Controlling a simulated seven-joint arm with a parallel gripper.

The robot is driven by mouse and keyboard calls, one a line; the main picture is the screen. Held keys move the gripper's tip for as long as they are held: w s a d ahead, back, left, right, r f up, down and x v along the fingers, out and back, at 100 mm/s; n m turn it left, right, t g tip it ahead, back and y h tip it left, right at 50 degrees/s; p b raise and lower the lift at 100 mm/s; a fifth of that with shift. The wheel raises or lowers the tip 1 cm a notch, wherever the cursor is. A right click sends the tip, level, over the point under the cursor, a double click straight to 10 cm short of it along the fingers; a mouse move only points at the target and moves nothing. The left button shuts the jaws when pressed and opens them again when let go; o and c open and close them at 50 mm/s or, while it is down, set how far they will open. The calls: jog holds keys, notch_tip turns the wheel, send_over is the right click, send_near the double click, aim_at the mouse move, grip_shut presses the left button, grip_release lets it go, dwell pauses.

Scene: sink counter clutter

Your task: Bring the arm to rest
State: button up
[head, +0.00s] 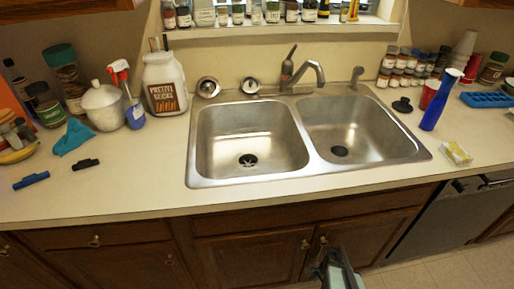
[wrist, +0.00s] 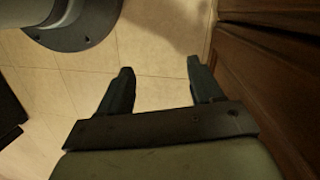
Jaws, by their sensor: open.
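My gripper (wrist: 160,78) is open and empty in the wrist view, its two dark fingers apart over the tiled floor. In the head view my gripper (head: 330,256) shows at the bottom edge, low in front of the cabinet doors and below the counter. Its fingertips are too small to make out clearly there. It holds nothing and touches nothing that I can see.
Wooden cabinets (head: 245,252) stand close behind my gripper, and also on the right in the wrist view (wrist: 270,80). Above are the counter (head: 120,195) and double sink (head: 250,140). A dishwasher (head: 450,220) is at right. The tiled floor (wrist: 160,35) is open.

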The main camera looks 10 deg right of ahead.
jog(key=s+a+r+n+g, duration=0.1)
jog(key=s+a+r+n, duration=0.2)
jog(key=a+n, duration=0.3)
jog(key=s+a+r+n+g, duration=0.15)
jog(key=s+a+n, duration=0.25)
jog(key=a, duration=0.4)
jog(key=s+a+r+n+g+h, duration=0.1)
jog(key=s+a+r+n+g, duration=0.1)
jog(key=s+r+n, duration=0.3)
jog(key=shift+s+a+r+n+h, duration=0.15)
jog(key=shift+s+a+n+h, duration=0.2)
jog(key=shift+s+a, duration=0.6)
jog(key=shift+s+d+g, duration=0.25)
jog(key=shift+d, duration=0.05)
dwell(0.8)
